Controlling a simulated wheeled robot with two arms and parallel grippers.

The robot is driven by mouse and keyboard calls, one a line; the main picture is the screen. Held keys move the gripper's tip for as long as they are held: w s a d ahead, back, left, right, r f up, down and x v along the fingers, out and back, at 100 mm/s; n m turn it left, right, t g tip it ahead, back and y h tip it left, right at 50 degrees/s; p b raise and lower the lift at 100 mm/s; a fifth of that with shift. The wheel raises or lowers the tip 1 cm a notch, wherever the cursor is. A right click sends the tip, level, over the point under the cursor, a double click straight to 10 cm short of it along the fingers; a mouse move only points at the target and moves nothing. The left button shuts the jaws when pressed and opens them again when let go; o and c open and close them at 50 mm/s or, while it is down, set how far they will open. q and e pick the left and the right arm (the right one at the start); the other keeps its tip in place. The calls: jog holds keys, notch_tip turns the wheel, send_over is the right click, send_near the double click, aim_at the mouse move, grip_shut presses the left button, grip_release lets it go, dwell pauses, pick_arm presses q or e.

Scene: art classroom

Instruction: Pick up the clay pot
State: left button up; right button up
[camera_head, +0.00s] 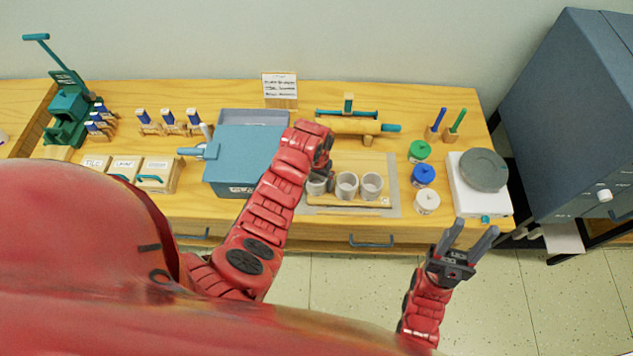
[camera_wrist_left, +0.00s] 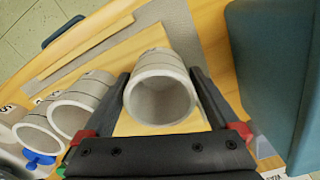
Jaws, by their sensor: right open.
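Three pale grey clay pots stand in a row on a board on the table: a left pot (camera_head: 316,187), a middle pot (camera_head: 346,186) and a right pot (camera_head: 371,186). My left gripper (camera_head: 322,172) is at the left pot. In the left wrist view its fingers lie on both sides of that pot (camera_wrist_left: 160,95), very close to its wall. Whether they press on it I cannot tell. The other two pots (camera_wrist_left: 78,112) show beside it at the left. My right gripper (camera_head: 470,240) is open and empty, in front of the table's right part.
A blue box (camera_head: 245,155) stands left of the pots. Green, blue and white jars (camera_head: 423,175) and a turntable (camera_head: 484,170) are to the right. A rolling pin (camera_head: 348,124) lies behind. A dark kiln-like cabinet (camera_head: 575,120) stands at far right.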

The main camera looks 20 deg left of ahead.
pick_arm(q)
jog(key=c, duration=1.2)
jog(key=shift+r, duration=0.15)
